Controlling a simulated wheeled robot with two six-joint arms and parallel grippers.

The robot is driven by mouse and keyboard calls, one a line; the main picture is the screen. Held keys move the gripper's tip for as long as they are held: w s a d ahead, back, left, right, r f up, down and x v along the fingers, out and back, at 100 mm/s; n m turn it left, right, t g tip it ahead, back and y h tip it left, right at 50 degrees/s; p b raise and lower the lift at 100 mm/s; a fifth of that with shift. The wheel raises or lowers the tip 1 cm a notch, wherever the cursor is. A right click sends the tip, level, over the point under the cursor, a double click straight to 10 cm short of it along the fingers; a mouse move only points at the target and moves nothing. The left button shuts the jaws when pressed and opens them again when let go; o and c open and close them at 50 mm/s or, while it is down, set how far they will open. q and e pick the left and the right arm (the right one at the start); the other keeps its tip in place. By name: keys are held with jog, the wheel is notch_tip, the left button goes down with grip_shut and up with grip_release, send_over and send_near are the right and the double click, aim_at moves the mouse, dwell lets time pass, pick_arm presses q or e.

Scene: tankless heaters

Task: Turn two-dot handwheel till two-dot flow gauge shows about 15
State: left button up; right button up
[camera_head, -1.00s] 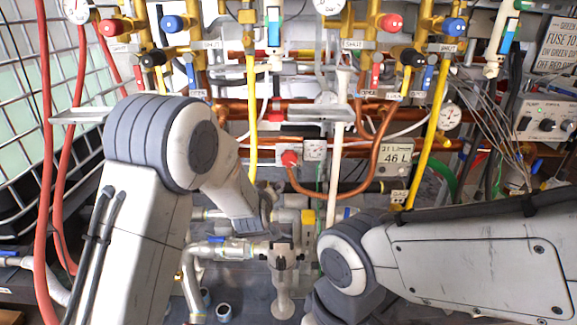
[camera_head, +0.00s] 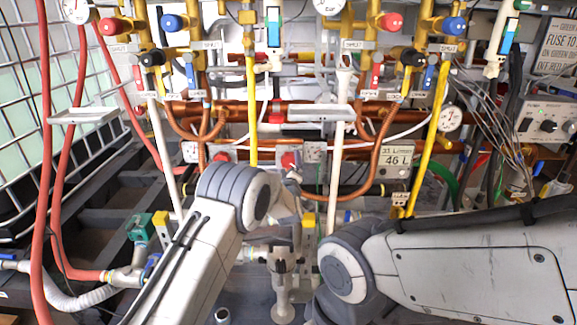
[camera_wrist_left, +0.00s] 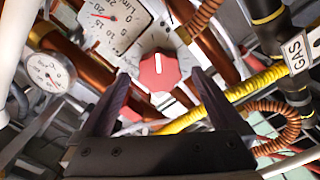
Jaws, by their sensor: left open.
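A red handwheel (camera_wrist_left: 159,72) with a white mark lies between and beyond the fingertips of my left gripper (camera_wrist_left: 160,76) in the left wrist view. The jaws are open and no grip on the wheel shows. A square white flow gauge (camera_wrist_left: 112,25) is beside it, with a red needle; I cannot read its value surely. In the head view, this handwheel seems to be the red one (camera_head: 289,159) beside a gauge (camera_head: 315,151), just above my left gripper (camera_head: 293,180). Another red handwheel (camera_head: 222,157) has its gauge (camera_head: 191,151) at left. Dot marks are not readable. My right gripper is not in view.
Copper pipes (camera_head: 345,143) and yellow pipes (camera_head: 251,110) surround the handwheels. A round gauge (camera_wrist_left: 50,72) and a pipe with a GAS label (camera_wrist_left: 298,52) show in the left wrist view. A small shelf (camera_head: 320,113) sits above. A grey tee fitting (camera_head: 283,265) stands below.

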pick_arm(q)
jog(key=shift+w, duration=0.85)
jog(key=c, duration=1.4)
jog(key=shift+o, duration=0.2)
jog(key=shift+m, duration=0.3)
jog(key=m+p, duration=0.1)
jog(key=m, duration=0.3)
jog(key=m+p, duration=0.1)
jog(key=m, duration=0.4)
jog(key=shift+m+p, duration=0.3)
jog(key=shift+d, duration=0.1)
